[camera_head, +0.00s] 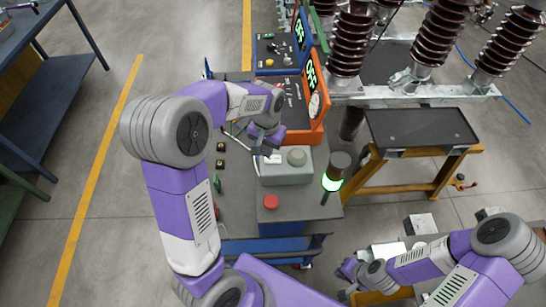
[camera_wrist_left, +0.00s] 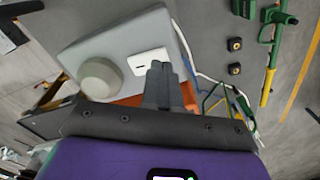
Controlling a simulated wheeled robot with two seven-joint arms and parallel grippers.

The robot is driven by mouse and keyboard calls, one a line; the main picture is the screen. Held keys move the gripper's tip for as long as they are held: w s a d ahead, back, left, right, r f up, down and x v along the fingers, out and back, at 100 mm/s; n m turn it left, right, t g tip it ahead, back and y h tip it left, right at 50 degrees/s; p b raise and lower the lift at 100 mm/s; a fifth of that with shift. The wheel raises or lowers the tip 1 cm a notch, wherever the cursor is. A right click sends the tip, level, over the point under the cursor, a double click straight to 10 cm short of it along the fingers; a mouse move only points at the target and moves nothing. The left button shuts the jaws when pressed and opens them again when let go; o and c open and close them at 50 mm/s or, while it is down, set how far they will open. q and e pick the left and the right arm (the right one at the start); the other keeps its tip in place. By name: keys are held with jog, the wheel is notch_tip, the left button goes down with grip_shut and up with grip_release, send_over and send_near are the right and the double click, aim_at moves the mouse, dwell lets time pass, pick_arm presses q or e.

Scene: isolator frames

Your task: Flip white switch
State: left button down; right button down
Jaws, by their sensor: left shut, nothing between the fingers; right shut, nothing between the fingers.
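The white switch (camera_wrist_left: 146,61) is a small white plate with a dark slot, set on a grey box (camera_wrist_left: 105,45) beside a round pale knob (camera_wrist_left: 101,78). In the head view the grey box (camera_head: 287,175) sits on the workbench, and my left gripper hides most of the switch. My left gripper (camera_wrist_left: 160,68) is shut and empty, its fingertips overlapping the plate's lower right edge in the wrist view; I cannot tell if they touch. It shows above the box's left rear in the head view (camera_head: 262,150). My right gripper (camera_head: 350,270) is shut and empty, low at the right, away from the box.
An orange case (camera_head: 310,128) with a display reading OFF stands behind the grey box. Small black-and-yellow parts (camera_head: 220,155) lie on the bench at left.

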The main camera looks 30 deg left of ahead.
pick_arm(q)
jog(key=shift+f+b, duration=0.75)
jog(key=shift+f, duration=0.3)
dwell(0.9)
jog(key=shift+r, duration=0.2)
jog(key=shift+r+p, duration=0.65)
jog(key=shift+p, duration=0.1)
notch_tip(320, 180, up, 6)
jog(key=p, duration=0.4)
jog(key=shift+f, duration=0.2)
jog(key=shift+f, duration=0.1)
